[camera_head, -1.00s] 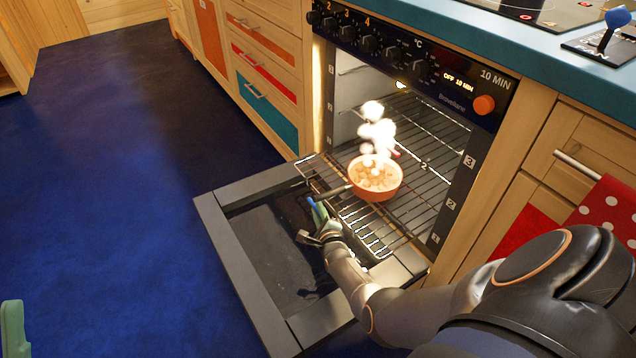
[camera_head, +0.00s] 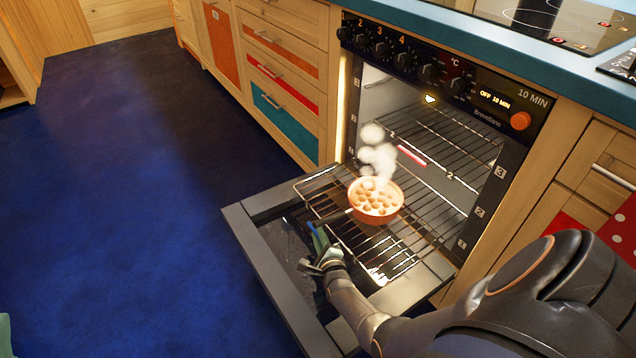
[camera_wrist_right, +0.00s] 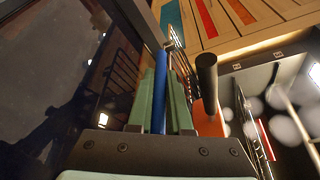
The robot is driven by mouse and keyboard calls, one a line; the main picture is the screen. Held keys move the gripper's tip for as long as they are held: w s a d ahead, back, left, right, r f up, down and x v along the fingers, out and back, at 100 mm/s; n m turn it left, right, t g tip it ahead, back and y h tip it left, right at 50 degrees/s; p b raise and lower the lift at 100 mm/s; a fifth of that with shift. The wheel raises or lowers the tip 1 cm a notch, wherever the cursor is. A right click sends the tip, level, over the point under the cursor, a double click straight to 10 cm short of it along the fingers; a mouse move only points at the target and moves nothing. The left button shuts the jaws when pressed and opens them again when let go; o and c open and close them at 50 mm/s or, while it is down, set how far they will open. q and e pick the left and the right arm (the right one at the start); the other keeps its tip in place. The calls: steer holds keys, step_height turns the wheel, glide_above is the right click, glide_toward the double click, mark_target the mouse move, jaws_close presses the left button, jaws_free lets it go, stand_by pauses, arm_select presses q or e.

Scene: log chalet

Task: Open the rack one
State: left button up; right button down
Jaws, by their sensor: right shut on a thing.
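A wire oven rack (camera_head: 420,222) sticks partway out of the oven over the lowered door (camera_head: 262,268). An orange-red pan (camera_head: 376,201) with round pieces of food stands on it, steaming. My right gripper (camera_head: 318,240) is at the rack's outer front edge, its green fingers shut on a blue bar (camera_wrist_right: 159,92), seen between them in the right wrist view. The pan's dark handle (camera_wrist_right: 207,76) points outward close beside the fingers. Only a pale green sliver, seemingly my left gripper (camera_head: 4,335), shows at the lower left; its jaws are hidden.
Another wire rack (camera_head: 465,140) is higher inside the oven. Knobs and a display (camera_head: 496,99) sit above the opening. Wooden drawers (camera_head: 275,75) stand to the left, a red spotted cloth (camera_head: 622,235) to the right. The blue floor (camera_head: 120,200) is clear.

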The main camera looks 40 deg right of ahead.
steer(key=shift+a, duration=0.3)
steer(key=c, duration=0.8)
jaws_free()
steer(key=shift+c, duration=0.2)
steer(key=p+v, duration=0.4)
steer(key=v, duration=0.2)
steer(key=shift+s+a+r, duration=0.1)
steer(key=shift+r, duration=0.1)
steer(key=shift+s+a+p, duration=0.25)
steer(key=shift+s+p, duration=0.2)
steer(key=shift+s, duration=0.15)
